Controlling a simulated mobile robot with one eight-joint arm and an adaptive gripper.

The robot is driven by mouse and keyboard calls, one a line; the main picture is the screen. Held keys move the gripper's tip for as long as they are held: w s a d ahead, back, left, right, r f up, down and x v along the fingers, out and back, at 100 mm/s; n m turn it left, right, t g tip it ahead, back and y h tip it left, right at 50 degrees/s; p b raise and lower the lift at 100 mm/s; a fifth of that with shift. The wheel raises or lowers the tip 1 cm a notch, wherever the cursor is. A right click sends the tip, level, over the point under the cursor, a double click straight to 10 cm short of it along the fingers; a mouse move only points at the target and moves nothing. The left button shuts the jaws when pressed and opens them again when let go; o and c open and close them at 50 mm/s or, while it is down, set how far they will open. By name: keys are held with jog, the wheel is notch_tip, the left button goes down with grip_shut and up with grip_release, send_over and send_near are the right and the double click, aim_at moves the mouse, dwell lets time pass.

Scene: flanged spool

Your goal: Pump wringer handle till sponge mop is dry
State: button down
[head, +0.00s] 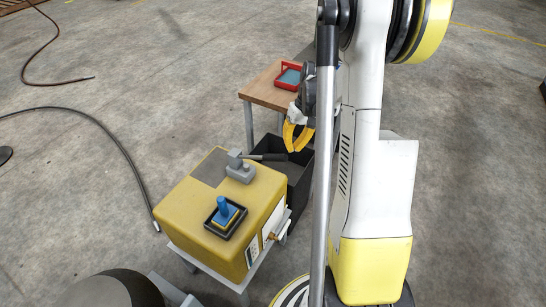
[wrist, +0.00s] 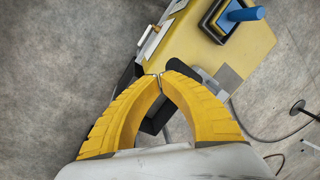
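The yellow box (head: 215,195) stands on a light stand and carries a grey lever mount (head: 240,170). A dark wringer handle (head: 270,157) runs from the mount to the right, toward my gripper. My gripper (head: 293,150) has yellow fingers beside the handle's outer end. In the wrist view its fingertips (wrist: 160,75) are together, and I see nothing clearly held between them. Sponge wetness cannot be seen.
A black bin (head: 297,190) stands right of the box, under my gripper. Behind it is a wooden table (head: 262,92) with a red tray (head: 280,82). A dark hose (head: 110,133) lies on the left floor, which is mostly clear.

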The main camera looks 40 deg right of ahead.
aim_at(276, 160)
jog(key=w+a+r+m+g+h+p, duration=0.1)
jog(key=w+a+r+m, duration=0.2)
jog(key=m, duration=0.3)
jog(key=shift+w+a+r+m+g, duration=0.2)
jog(key=shift+w+r+m+g, duration=0.15)
jog(key=shift+w, duration=0.4)
jog(key=shift+f, duration=0.1)
jog(key=shift+s+a+f+b, duration=0.1)
jog(key=shift+a+f+b, duration=0.05)
jog(key=shift+f+b, duration=1.3)
jog(key=shift+s+a+f+b, duration=0.15)
jog(key=shift+f+b, duration=0.65)
jog(key=shift+f, duration=1.15)
notch_tip(276, 160, down, 4)
jog(key=b, duration=0.3)
jog(key=shift+f, duration=0.25)
jog(key=shift+r, duration=0.1)
